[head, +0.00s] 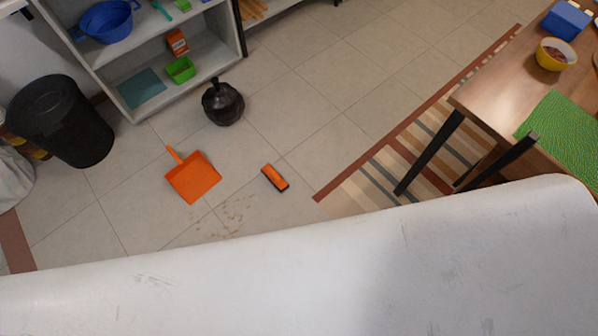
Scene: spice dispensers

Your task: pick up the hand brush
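An orange hand brush (275,178) with a dark underside lies on the tiled floor near the middle of the head view. It lies to the right of an orange dustpan (193,178), apart from it. A patch of brown crumbs (228,217) is on the floor below and between them. Neither of my grippers shows in the head view.
A large white scuffed surface fills the bottom of the view. A dark round vase (222,103), black bin (62,120) and grey shelf (190,81) stand behind. At right are a striped rug (352,189) and wooden table (500,77). Floor around the brush is clear.

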